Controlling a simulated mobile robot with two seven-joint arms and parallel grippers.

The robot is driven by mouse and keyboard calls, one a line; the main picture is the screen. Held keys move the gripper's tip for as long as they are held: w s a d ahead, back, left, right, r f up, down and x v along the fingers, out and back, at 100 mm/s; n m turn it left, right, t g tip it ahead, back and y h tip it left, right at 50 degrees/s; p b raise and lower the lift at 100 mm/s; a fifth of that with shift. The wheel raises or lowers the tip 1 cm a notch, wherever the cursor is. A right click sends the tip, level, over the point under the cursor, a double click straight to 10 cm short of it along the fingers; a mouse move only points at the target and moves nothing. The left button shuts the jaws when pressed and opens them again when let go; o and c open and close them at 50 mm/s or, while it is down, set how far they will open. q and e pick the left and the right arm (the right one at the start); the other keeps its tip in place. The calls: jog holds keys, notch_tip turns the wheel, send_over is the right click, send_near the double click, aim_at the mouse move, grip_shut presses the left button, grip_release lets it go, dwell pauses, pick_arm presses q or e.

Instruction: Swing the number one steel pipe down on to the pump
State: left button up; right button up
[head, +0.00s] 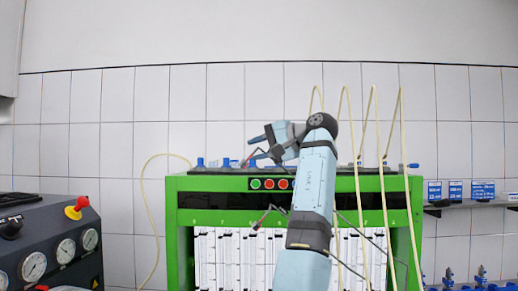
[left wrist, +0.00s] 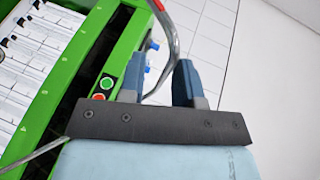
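My left gripper (head: 256,143) is above the top of the green pump bench (head: 180,215), pointing left. In the left wrist view its two blue fingers (left wrist: 158,84) are apart. A thin curved steel pipe (left wrist: 172,38) with a red part near the top edge passes across the gap between the fingers; I cannot tell whether it is touched. In the head view, a dark thin pipe with a red part (head: 257,153) shows beside the gripper. Another red-tipped pipe (head: 267,214) sticks out lower, partly behind my arm. My right gripper is out of view.
Green and red buttons (head: 270,184) sit on the bench front below the gripper. Pale hoses (head: 382,150) rise at the right, and one (head: 145,190) hangs at the left. A gauge console (head: 60,240) stands at lower left. A shelf with blue boxes (head: 482,190) is at right.

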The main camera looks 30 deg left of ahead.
pick_arm(q)
grip_shut()
jog(key=s+a+f+h+b, duration=0.1)
jog(key=s+a+f+b, duration=0.3)
jog(key=a+f, duration=0.3)
jog(key=s+a+f+n+t+h+b, duration=0.1)
jog(key=s+a+f+b, duration=0.4)
jog(key=f, duration=1.1)
jog(key=s+a+f+h+b, duration=0.2)
jog(key=s+a+f+b, duration=0.2)
jog(key=a+f, duration=0.6)
jog(key=shift+s+a+f+t+h+b, duration=0.35)
jog(key=shift+s+f, duration=0.2)
jog(key=shift+f, duration=0.6)
grip_release()
jog(key=shift+w, duration=0.1)
jog(key=v, duration=1.3)
jog(key=shift+d+r, duration=0.3)
